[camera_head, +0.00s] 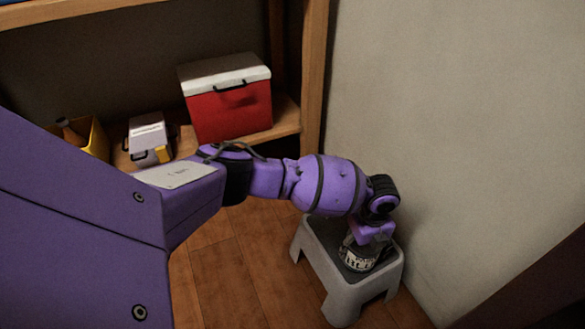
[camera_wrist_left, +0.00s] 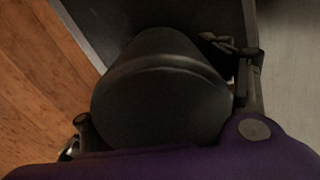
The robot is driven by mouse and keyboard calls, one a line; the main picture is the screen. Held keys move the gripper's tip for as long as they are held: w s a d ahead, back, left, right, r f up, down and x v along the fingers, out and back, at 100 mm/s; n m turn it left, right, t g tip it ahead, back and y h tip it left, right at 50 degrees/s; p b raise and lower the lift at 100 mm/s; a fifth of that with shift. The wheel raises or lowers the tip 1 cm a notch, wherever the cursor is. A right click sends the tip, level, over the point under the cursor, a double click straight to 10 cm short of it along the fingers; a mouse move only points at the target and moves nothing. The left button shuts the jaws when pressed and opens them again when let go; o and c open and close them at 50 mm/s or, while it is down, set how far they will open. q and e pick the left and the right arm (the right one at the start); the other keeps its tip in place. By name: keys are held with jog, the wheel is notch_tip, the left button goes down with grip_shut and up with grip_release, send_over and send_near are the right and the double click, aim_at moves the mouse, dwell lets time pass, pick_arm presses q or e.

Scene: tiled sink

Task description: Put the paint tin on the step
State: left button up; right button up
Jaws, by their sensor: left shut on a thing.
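The paint tin (camera_head: 360,258), with a dark top and a pale printed label, is over the dark top of the grey step (camera_head: 343,292) in the head view. My left gripper (camera_head: 368,240) is above it, shut on the tin. In the left wrist view the tin's dark round lid (camera_wrist_left: 160,105) lies between the two fingers of the left gripper (camera_wrist_left: 165,98), with the step's dark top (camera_wrist_left: 112,22) behind. The tin looks upright and at or very near the step's surface; I cannot tell whether it touches. My right gripper is not in view.
A red cooler (camera_head: 230,105) with a white lid, a small grey and yellow case (camera_head: 150,138) and a yellow bin (camera_head: 95,138) stand on a wooden shelf. A pale wall (camera_head: 455,130) rises right behind the step. The wooden floor (camera_head: 225,270) left of the step is clear.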

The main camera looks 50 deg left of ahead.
pick_arm(q)
jog(key=shift+w+r, duration=0.1)
jog(key=shift+w, duration=0.05)
jog(key=o, duration=2)
jog(key=shift+f, duration=0.2)
jog(key=shift+o, duration=0.4)
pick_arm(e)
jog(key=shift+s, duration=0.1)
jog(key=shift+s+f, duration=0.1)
pick_arm(q)
notch_tip(320, 180, up, 11)
jog(key=p, duration=0.4)
jog(key=shift+r+p, duration=0.1)
jog(key=shift+p, duration=0.2)
jog(key=shift+r, duration=0.55)
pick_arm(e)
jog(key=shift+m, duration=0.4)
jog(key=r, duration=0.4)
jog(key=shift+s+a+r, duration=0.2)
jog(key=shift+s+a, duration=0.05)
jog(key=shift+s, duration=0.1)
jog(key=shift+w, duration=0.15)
